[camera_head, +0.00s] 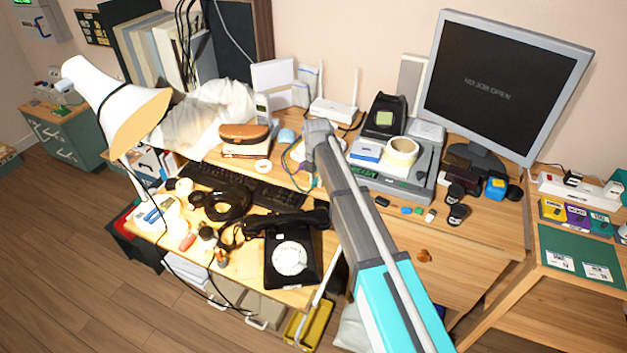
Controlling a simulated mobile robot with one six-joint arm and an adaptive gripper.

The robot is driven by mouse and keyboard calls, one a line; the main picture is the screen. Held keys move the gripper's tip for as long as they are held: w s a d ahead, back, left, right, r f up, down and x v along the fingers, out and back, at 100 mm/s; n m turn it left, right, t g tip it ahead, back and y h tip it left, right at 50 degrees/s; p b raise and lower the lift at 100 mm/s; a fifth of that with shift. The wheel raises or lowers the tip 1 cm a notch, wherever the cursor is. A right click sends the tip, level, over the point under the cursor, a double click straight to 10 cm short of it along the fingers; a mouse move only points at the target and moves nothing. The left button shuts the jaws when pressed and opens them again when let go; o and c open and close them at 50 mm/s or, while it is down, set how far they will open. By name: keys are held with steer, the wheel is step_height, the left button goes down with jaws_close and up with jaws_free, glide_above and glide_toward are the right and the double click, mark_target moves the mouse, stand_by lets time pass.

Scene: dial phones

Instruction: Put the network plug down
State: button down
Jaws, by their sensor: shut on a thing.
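My arm reaches in from the lower right over the desk. My gripper (319,130) is at its far end, in front of the white router (333,111). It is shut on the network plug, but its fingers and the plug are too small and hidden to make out. A thin looped cable (291,160) lies just left of my gripper, on or above the desk. I cannot tell where it ends.
A black dial phone (290,258) stands at the desk's front, with a keyboard (243,185) behind it. A white lamp (118,105) stands left. A grey device with a tape roll (402,153) and a monitor (505,80) stand right.

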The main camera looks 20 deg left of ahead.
mark_target(316, 180)
steer(key=shift+f, duration=0.15)
steer(key=c, duration=0.6)
jaws_free()
step_height(316, 180, up, 12)
steer(key=p, duration=1.2)
steer(key=shift+r, duration=0.2)
stand_by(0.3)
